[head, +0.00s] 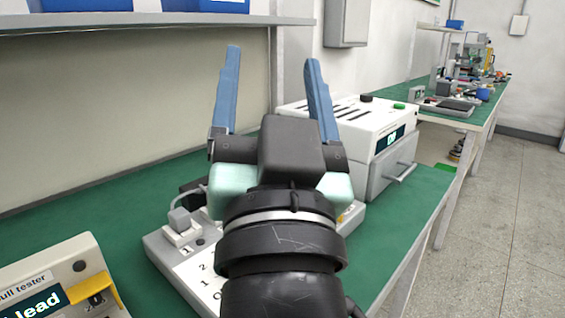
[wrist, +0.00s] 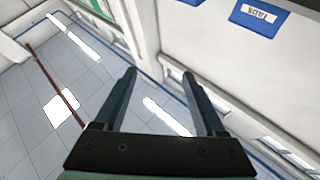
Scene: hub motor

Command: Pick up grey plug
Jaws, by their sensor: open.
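A grey plug (head: 180,219) with a grey cable stands upright at the back left of a white numbered panel (head: 165,257) on the green bench, in the head view. My gripper (head: 273,55) points upward, right of the plug and well above it. Its two blue fingers are wide apart with nothing between them. My arm hides the middle of the panel. The wrist view shows the open fingers (wrist: 159,73) against the ceiling and upper wall; the plug is not in that view.
A pull tester (head: 60,285) sits at the front left. A white slotted box (head: 350,125) with a drawer unit stands behind the panel at right. A shelf (head: 120,21) with blue bins runs above the bench. Green bench top is bare left of the panel.

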